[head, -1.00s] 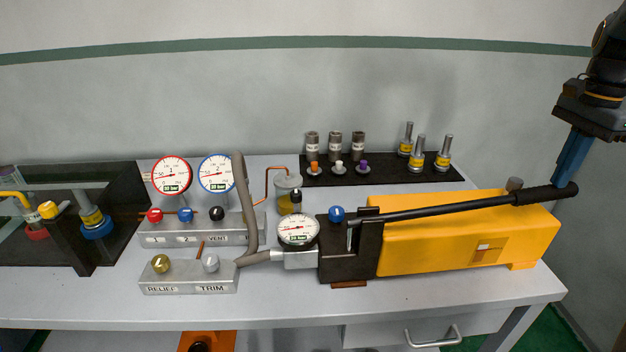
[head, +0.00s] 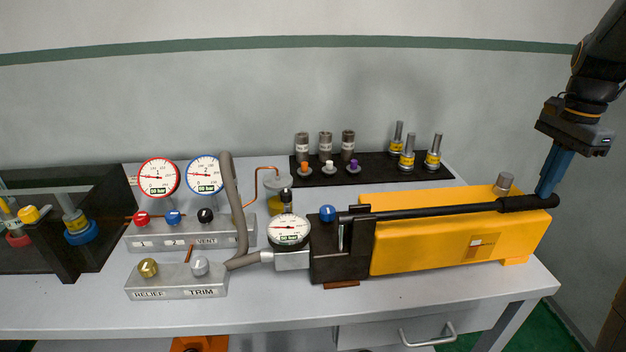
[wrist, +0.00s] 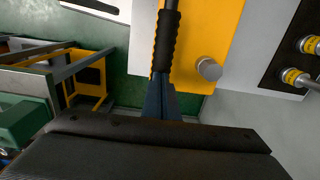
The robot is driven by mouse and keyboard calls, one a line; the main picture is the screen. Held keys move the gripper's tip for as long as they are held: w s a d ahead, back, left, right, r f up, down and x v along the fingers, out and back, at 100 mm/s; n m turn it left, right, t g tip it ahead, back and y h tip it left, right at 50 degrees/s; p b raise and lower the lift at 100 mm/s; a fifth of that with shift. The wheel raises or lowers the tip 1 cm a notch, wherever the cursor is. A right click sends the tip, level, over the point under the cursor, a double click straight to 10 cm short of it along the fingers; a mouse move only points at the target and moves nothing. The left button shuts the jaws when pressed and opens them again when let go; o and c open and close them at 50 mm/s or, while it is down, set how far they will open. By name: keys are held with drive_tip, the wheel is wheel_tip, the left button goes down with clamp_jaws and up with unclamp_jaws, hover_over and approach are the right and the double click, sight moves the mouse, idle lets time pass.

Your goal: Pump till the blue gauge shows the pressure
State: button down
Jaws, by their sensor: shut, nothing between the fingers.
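The yellow hand pump (head: 430,240) lies on the bench at right. Its long black pump lever (head: 440,210) runs nearly level above the body, with a ribbed grip at its right end. My gripper (head: 543,196) is shut and empty, its blue fingertips at the outer end of the grip. The wrist view shows the fingers (wrist: 163,98) against the ribbed grip (wrist: 166,42); contact is hard to tell.
A white gauge (head: 289,230) sits on the pump's outlet. Red, blue and black VENT knobs (head: 205,215) are on one block, RELIEF and TRIM knobs (head: 200,266) on another. Several fittings stand on a black mat (head: 375,172) behind the pump.

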drive_tip(key=shift+s+f, duration=0.1)
drive_tip(key=shift+f, duration=0.1)
wheel_tip(320, 180, up, 15)
drive_tip(key=a+p, duration=0.3)
drive_tip(key=p, duration=0.9)
drive_tip(key=shift+s, duration=0.1)
wheel_tip(320, 180, down, 6)
drive_tip(key=d+b, duration=0.1)
drive_tip(key=shift+d+b, duration=0.3)
drive_tip(key=shift+b, duration=0.1)
idle(0.3)
